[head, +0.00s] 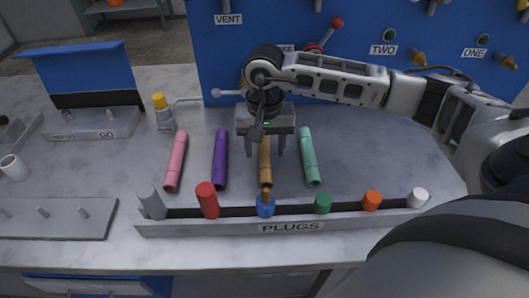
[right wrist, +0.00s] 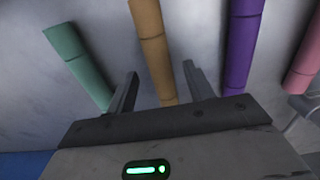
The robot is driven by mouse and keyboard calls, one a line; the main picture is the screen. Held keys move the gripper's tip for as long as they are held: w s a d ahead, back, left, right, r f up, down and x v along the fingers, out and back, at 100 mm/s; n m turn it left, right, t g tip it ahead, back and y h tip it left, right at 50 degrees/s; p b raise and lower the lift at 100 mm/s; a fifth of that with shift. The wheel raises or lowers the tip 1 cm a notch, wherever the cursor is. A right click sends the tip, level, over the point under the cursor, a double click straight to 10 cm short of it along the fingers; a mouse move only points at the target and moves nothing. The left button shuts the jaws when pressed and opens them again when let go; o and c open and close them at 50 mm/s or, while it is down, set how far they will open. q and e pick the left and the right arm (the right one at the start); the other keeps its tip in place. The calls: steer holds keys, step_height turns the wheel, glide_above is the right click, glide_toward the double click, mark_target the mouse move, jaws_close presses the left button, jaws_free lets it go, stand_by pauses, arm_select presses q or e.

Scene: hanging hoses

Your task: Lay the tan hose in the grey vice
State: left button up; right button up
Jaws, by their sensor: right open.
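The tan hose (head: 265,171) lies on the bench between the purple and the green hose, pointing toward the plug rack. In the right wrist view the tan hose (right wrist: 152,45) runs between the two fingers. My right gripper (head: 265,153) is open and points down over the hose, one finger on each side of it. It also shows in the right wrist view (right wrist: 160,85). I cannot tell whether the fingers touch the bench. The gripper's body hides the far end of the hose in the head view. I cannot make out a grey vice for certain. My left gripper does not show.
A purple hose (head: 220,160) and a pink hose (head: 176,161) lie to the left, a green hose (head: 309,157) to the right. The rack marked PLUGS (head: 190,227) stands in front with several plugs. A blue panel (head: 225,60) rises behind. A yellow-capped bottle (head: 162,112) stands further left.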

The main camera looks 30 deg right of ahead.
steer(key=shift+f, duration=0.85)
steer(key=c, duration=1.1)
steer(key=shift+w, duration=0.1)
steer(key=shift+r, duration=0.2)
